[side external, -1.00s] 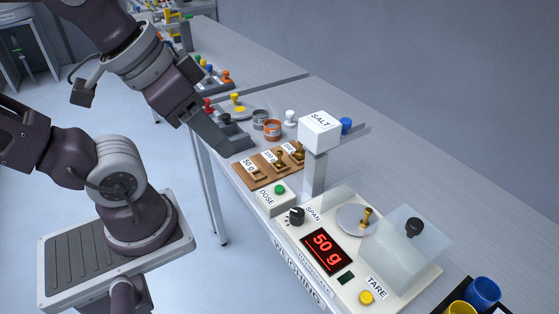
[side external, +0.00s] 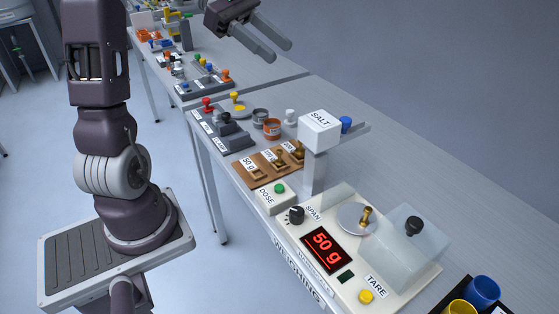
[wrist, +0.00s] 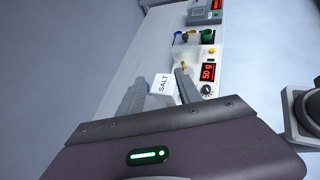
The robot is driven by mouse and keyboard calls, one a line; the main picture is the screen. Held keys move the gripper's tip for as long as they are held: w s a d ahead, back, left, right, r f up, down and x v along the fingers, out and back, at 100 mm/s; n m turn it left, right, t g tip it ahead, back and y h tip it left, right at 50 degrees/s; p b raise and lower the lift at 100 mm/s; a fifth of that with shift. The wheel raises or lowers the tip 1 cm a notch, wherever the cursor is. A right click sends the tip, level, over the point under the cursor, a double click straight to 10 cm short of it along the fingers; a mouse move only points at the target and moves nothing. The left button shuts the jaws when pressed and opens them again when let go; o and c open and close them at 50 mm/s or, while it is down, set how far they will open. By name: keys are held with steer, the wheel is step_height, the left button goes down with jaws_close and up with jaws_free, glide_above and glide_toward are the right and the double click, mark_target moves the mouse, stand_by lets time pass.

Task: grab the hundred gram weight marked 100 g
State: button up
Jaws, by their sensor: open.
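The wooden weight board (side external: 253,163) lies on the bench in the side external view, with labelled places. Its near place, marked 50 g, looks empty. A small brass weight (side external: 280,158) stands at the middle place, whose label looks like 100 g but is small. Another brass weight (side external: 299,151) stands at the far place, partly behind the salt hopper. My gripper (side external: 279,50) is open and empty, high above the bench and well away from the board. In the wrist view its two fingers (wrist: 158,85) are apart, with the salt hopper below and beyond them.
The white salt hopper (side external: 319,132) stands close beside the board. The scale (side external: 300,238) reads 50 g, with a brass weight (side external: 367,215) on its pan beside a clear cover (side external: 408,250). Rings (side external: 272,128) and a dark grey block (side external: 232,137) stand behind the board.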

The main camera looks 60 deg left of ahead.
steer(key=w+a+f+n+t, duration=0.1)
steer(key=a+n+t, duration=0.15)
steer(key=a, duration=0.35)
glide_toward(289, 169)
steer(key=shift+n+h, duration=0.3)
steer(key=shift+n, duration=0.05)
steer(key=d+r, duration=0.1)
steer(key=w+d+r, duration=0.1)
steer(key=r, duration=0.1)
steer(key=shift+w+d+r, duration=0.1)
steer(key=shift+w+d, duration=0.05)
steer(key=x, duration=0.6)
steer(key=shift+w+f, duration=0.3)
steer(key=shift+f, duration=0.15)
steer(key=shift+w+d+f+g, duration=0.15)
steer(key=shift+w+g, duration=0.05)
steer(key=shift+g, duration=0.05)
jaws_close()
